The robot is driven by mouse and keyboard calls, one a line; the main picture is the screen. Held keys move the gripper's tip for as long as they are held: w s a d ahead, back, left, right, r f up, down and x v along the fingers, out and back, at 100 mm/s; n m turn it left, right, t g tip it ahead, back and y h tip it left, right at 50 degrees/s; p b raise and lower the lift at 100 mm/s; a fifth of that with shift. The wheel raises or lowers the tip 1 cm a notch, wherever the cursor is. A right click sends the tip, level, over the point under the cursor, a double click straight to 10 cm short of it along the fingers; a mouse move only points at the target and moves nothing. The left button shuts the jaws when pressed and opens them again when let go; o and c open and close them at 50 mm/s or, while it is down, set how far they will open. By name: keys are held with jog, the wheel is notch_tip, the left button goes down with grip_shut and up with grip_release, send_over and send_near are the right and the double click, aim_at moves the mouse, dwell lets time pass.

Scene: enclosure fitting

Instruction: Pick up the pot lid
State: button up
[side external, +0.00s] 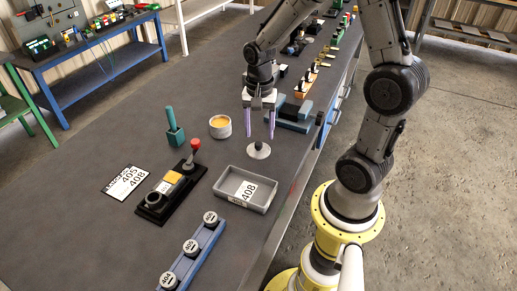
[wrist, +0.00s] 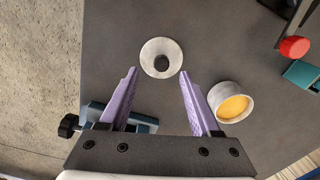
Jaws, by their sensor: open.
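The pot lid (side external: 260,153) is a pale grey round disc with a small dark knob on top. It lies flat on the dark bench, and it also shows in the wrist view (wrist: 161,46) just beyond the fingertips. My gripper (side external: 260,136) is open and empty above the lid, its purple fingers pointing down. In the wrist view my gripper (wrist: 158,72) has its fingers spread on either side of the line to the knob. A small pale pot (side external: 220,133) with yellow contents stands left of the lid; it also shows in the wrist view (wrist: 232,102).
A grey tray (side external: 229,198) with a 408 label lies in front of the lid. A teal vise (side external: 294,117) is just behind right. A black fixture with a red-knobbed lever (side external: 196,145) and a teal block (side external: 175,135) stand left. A blue rail (side external: 201,246) holds round numbered pieces.

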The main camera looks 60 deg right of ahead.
aim_at(259, 143)
jog(key=shift+a+f, duration=0.2)
jog(key=shift+f, duration=1.75)
grip_shut()
